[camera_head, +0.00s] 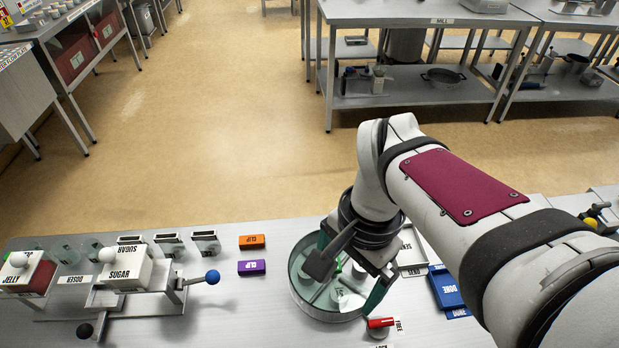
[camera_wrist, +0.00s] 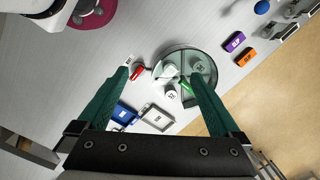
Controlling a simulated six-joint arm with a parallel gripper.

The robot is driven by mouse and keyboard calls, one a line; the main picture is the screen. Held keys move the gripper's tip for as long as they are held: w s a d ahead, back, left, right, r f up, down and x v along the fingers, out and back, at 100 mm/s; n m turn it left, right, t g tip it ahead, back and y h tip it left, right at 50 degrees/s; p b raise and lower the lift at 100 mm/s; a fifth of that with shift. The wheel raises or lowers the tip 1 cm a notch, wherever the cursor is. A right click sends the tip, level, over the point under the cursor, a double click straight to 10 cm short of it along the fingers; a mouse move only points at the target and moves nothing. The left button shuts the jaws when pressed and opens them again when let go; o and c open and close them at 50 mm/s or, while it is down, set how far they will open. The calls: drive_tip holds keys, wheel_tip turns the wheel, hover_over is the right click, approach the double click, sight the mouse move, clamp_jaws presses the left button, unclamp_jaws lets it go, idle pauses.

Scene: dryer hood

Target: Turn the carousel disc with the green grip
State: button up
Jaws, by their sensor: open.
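The carousel disc (camera_head: 307,297) is a round grey-green dish-like disc on the bench, with white labelled pieces on it. In the wrist view the disc (camera_wrist: 171,60) lies ahead of my gripper, partly behind the right finger. The green grip (camera_wrist: 187,88) shows as a small green bar on the disc, between my fingertips and nearer the right one. In the head view my arm and gripper largely cover the disc. My gripper (camera_wrist: 159,74) has two dark green fingers, spread wide and empty. It points down above the disc; its exact height cannot be told.
A red-handled piece marked FREE (camera_head: 381,323) stands beside the disc. Orange (camera_head: 252,242) and purple (camera_head: 252,267) clips lie left of the disc. A sugar doser (camera_head: 125,274) with a blue-knobbed lever stands farther left.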

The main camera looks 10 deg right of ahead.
sight(336, 257)
drive_tip(key=w+d+m+h, duration=0.1)
drive_tip(key=w+d+m, duration=0.1)
drive_tip(key=w+m, duration=0.8)
drive_tip(key=w+f+n, duration=0.1)
drive_tip(key=f, duration=0.4)
drive_tip(key=w+f+n, duration=0.1)
drive_tip(key=f, duration=0.5)
drive_tip(key=w+f, duration=0.1)
drive_tip(key=f, duration=0.4)
drive_tip(key=shift+w+f+n, duration=0.2)
drive_tip(key=shift+f+n, duration=0.05)
drive_tip(key=shift+n, duration=0.15)
clamp_jaws()
